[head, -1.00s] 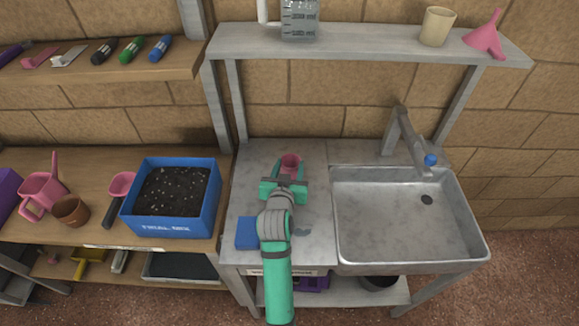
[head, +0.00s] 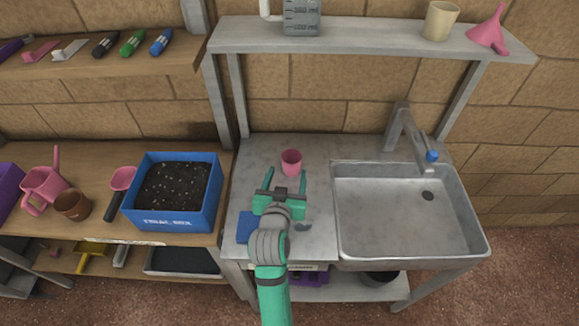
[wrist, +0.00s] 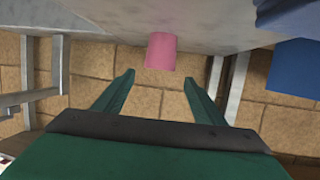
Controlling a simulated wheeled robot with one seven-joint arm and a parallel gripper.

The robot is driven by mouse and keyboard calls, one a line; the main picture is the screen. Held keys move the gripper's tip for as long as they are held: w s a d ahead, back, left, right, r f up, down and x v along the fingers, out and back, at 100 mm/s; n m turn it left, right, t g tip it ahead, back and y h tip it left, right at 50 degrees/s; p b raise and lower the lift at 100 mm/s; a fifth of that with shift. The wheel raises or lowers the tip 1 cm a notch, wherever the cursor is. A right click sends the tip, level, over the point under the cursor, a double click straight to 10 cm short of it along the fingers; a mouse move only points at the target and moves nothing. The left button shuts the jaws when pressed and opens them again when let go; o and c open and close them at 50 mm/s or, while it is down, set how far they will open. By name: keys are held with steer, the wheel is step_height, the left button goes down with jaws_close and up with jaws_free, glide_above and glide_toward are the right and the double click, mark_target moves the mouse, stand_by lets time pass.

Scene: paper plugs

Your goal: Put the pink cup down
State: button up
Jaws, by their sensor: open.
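The pink cup (head: 291,162) stands upright on the grey metal worktop, left of the sink and toward the back. It also shows in the wrist view (wrist: 161,52), beyond the fingertips. My green gripper (head: 286,178) is on the near side of the cup with its two fingers spread. In the wrist view the open fingers (wrist: 160,80) have nothing between them, and the cup is clear of them.
A sink (head: 400,220) with a tap (head: 408,140) lies to the right. A blue block (head: 246,227) lies left of my gripper. A blue box of soil (head: 215,195) stands on the wooden bench at left. A shelf (head: 370,38) runs above the worktop.

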steer(key=shift+v, duration=2)
